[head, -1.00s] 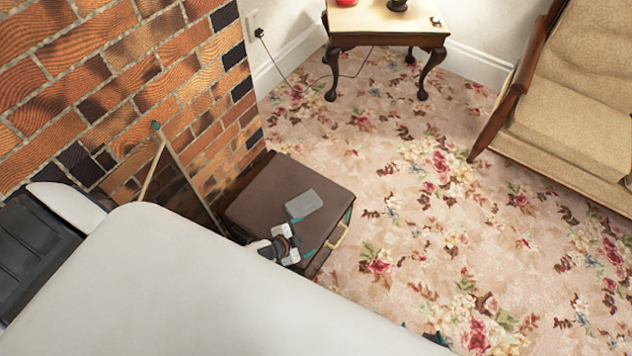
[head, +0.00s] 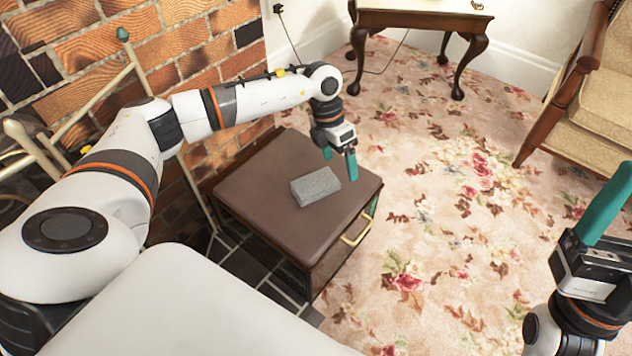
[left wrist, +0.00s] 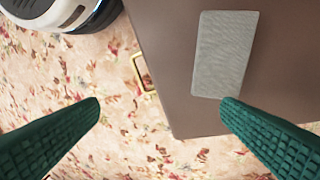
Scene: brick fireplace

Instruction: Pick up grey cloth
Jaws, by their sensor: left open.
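The grey cloth (head: 316,186) is a small folded block lying flat on top of a brown box (head: 265,190) with a brass handle. My left gripper (head: 340,167) is open and empty above the box, just behind and to the right of the cloth. In the left wrist view the cloth (left wrist: 224,52) lies beyond the right green finger, not between the fingers (left wrist: 160,110). My right gripper (head: 600,215) is at the right edge, away from the box; only one green finger shows clearly, so its opening cannot be judged.
A brick wall (head: 200,50) and a metal fireplace screen (head: 35,150) stand left of the box. A wooden side table (head: 420,18) is at the back and an armchair (head: 590,90) at the back right. Flowered carpet (head: 450,200) lies clear right of the box.

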